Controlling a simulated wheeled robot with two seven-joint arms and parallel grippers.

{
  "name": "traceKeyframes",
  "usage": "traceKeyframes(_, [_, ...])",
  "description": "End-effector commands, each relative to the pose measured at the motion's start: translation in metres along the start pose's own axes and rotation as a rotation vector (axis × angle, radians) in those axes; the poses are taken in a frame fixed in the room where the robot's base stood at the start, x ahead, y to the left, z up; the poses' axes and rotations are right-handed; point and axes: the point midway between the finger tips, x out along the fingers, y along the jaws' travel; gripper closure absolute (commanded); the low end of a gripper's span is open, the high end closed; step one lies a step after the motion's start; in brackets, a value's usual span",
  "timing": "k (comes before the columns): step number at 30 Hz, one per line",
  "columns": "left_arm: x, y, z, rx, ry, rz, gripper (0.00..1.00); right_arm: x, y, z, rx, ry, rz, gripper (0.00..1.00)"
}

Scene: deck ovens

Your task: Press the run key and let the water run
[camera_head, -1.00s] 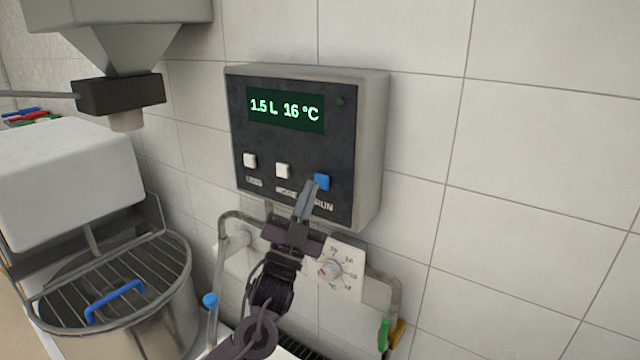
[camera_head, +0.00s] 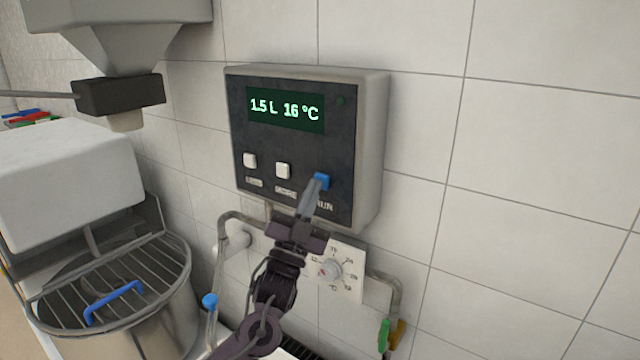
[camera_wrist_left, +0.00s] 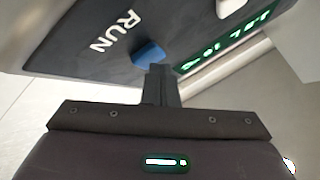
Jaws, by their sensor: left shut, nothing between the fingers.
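The water meter box (camera_head: 290,145) hangs on the tiled wall, with a dark face and a green display (camera_head: 285,110) reading 1.5 L and 16 °C. The blue run key (camera_head: 322,180) is at the lower right of the face; it also shows in the left wrist view (camera_wrist_left: 149,52), beside the RUN label. My left gripper (camera_head: 312,190) is shut and empty, its fingertips at the blue key and covering part of it. I cannot tell whether they touch it. The tips also show in the left wrist view (camera_wrist_left: 159,72). My right gripper is not in view.
Two white keys, the left one (camera_head: 249,160) and the middle one (camera_head: 283,170), sit left of the blue key. A dial plate (camera_head: 346,272) and pipes are below the box. A mixer with a wire guard (camera_head: 120,280) stands at the left. The wall at right is bare.

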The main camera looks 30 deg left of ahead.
Motion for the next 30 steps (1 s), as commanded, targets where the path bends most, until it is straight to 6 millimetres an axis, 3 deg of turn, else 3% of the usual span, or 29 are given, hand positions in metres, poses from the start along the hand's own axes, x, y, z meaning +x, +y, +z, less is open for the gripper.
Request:
traceKeyframes(18, [0.003, 0.001, 0.001, 0.000, 0.001, 0.000, 1.00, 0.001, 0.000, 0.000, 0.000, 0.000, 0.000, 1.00])
traceKeyframes(30, [-0.009, -0.007, -0.007, 0.000, 0.001, 0.001, 1.00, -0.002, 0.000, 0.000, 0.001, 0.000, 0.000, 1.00])
